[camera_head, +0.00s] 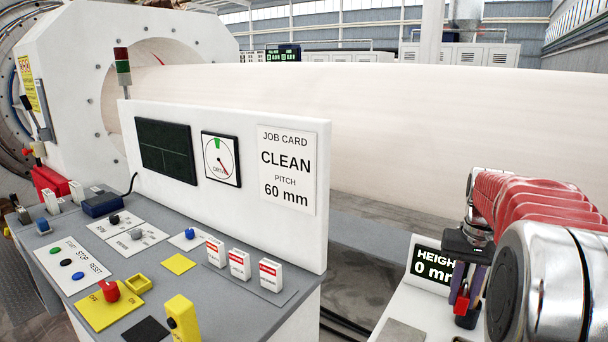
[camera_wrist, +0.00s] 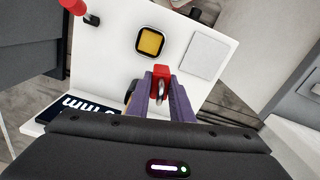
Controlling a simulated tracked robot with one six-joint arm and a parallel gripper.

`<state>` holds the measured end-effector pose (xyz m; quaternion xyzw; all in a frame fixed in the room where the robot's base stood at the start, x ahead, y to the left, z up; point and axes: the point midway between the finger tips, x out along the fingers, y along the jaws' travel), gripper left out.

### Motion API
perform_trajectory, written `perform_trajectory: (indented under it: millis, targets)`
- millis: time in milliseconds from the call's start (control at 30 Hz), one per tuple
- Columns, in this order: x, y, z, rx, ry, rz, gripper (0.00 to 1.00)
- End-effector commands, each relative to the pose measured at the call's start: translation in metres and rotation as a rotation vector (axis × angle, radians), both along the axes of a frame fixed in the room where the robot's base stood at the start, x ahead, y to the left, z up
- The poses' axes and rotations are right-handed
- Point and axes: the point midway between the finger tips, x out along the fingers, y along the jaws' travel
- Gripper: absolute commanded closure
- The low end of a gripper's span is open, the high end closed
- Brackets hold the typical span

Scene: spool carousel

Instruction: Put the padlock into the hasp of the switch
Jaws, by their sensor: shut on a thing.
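My gripper (camera_head: 466,292) is at the lower right of the head view, well to the right of the console. Its purple fingers are shut on a small red padlock (camera_head: 461,304). In the wrist view the padlock (camera_wrist: 161,71) sits between the fingertips (camera_wrist: 161,88), with part of a metal shackle showing below its red body. The switch is a red knob (camera_head: 110,290) on a yellow OFF/ON plate (camera_head: 90,310) at the console's front left. A small yellow frame with an opening (camera_head: 138,285), seemingly the hasp, is beside the knob.
A white panel (camera_head: 393,310) with a HEIGHT 0 mm display (camera_head: 432,263) is below and beside my gripper. The wrist view shows a yellow square in a black frame (camera_wrist: 150,42) on it. A yellow upright block (camera_head: 182,318) and several white switches (camera_head: 240,265) stand on the console.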

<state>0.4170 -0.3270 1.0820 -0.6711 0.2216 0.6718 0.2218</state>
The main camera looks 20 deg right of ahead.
Motion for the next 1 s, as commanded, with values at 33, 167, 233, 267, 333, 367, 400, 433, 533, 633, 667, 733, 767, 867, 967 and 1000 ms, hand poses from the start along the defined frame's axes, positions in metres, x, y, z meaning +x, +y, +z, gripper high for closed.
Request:
perform_trajectory:
  millis: [33, 167, 233, 267, 333, 367, 400, 433, 533, 633, 667, 733, 767, 867, 967, 1000]
  targets:
    - [0.009, 0.009, -0.006, 0.001, 0.002, 0.024, 1.0]
    - [0.03, 0.029, -0.019, 0.001, 0.002, 0.075, 1.0]
    - [0.041, 0.041, -0.026, 0.001, 0.001, 0.103, 1.0]
    - [0.045, 0.046, -0.029, 0.001, 0.001, 0.115, 1.0]
    - [0.055, 0.058, -0.036, 0.001, 0.001, 0.142, 1.0]
    - [0.059, 0.063, -0.039, 0.001, 0.001, 0.153, 1.0]
    - [0.065, 0.071, -0.044, 0.001, 0.001, 0.169, 1.0]
    - [0.069, 0.076, -0.047, 0.001, 0.002, 0.181, 1.0]
    - [0.081, 0.095, -0.057, 0.001, 0.001, 0.22, 1.0]
    - [0.093, 0.114, -0.067, 0.001, 0.001, 0.259, 1.0]
    - [0.097, 0.12, -0.07, 0.001, 0.001, 0.27, 1.0]
    - [0.104, 0.134, -0.077, 0.001, 0.001, 0.298, 1.0]
    - [0.107, 0.14, -0.08, 0.001, 0.001, 0.31, 1.0]
    - [0.116, 0.161, -0.091, 0.001, 0.002, 0.349, 1.0]
    - [0.125, 0.182, -0.101, 0.001, 0.001, 0.388, 1.0]
    - [0.128, 0.191, -0.105, 0.001, 0.001, 0.404, 1.0]
